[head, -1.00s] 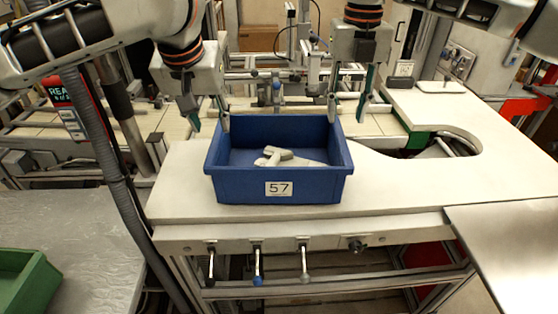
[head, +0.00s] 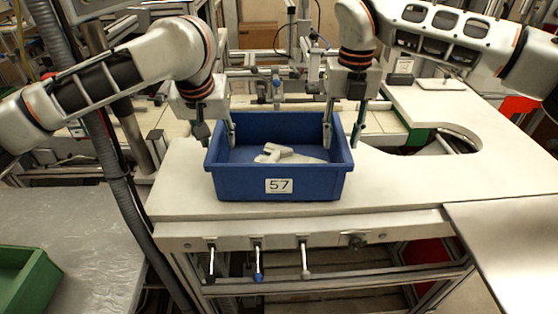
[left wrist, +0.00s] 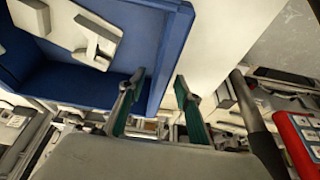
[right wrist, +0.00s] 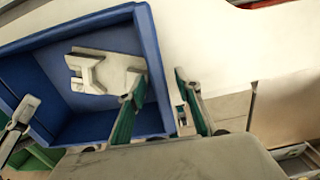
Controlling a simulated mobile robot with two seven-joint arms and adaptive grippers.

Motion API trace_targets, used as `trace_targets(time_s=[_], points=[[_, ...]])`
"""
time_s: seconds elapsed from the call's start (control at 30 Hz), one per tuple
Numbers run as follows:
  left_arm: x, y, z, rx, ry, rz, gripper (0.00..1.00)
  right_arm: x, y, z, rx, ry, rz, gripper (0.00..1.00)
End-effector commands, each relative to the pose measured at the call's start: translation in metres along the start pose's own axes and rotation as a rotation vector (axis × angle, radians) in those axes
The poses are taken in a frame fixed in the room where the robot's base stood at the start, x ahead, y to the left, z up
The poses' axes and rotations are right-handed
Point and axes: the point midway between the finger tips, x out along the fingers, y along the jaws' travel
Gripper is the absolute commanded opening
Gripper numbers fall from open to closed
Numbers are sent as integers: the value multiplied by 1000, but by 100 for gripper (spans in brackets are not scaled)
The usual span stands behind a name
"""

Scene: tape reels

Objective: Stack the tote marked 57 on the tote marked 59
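The blue tote marked 57 (head: 245,187) stands upright on the pale worktop, its label facing me. Pale grey parts (head: 283,154) lie inside it. My left gripper (head: 216,138) is open at the tote's left wall, one finger inside and one outside. In the left wrist view, the wall (left wrist: 165,58) runs between the parted fingers (left wrist: 157,100). My right gripper (head: 343,138) is open in the same way at the right wall; the right wrist view shows that wall (right wrist: 158,75) between its fingers (right wrist: 163,98). No label 59 is visible.
A green tote (head: 28,283), cut off by the picture edge, stands on a lower grey table (head: 95,245) at the left. The worktop (head: 410,190) is clear to the right of the blue tote. Frames and fixtures (head: 285,75) stand behind it.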

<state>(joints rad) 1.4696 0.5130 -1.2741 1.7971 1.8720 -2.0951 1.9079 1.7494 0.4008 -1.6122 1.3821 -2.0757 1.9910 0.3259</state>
Motion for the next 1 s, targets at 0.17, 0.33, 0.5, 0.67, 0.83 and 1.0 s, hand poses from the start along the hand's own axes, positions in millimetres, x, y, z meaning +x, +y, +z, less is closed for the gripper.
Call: trace_targets(time_s=[0.17, 0.33, 0.5, 0.67, 0.83, 1.0], points=[[0, 0, 0, 0, 0, 0, 20, 0, 0, 0, 0, 0, 0, 20], [0, 0, 0, 0, 1, 0, 0, 0, 0, 0, 0, 0, 0, 0], [0, 0, 0, 0, 1, -1, 0, 0, 0, 0, 0, 0, 0, 0], [-2, 0, -1, 0, 3, -1, 0, -2, 0, 0, 0, -2, 0, 0], [-10, -1, -4, 0, 5, -1, 0, -10, 0, 0, 0, -4, 0, 0], [-23, -1, -10, 0, 8, -2, 0, -25, 0, 0, 1, -6, 0, 0]])
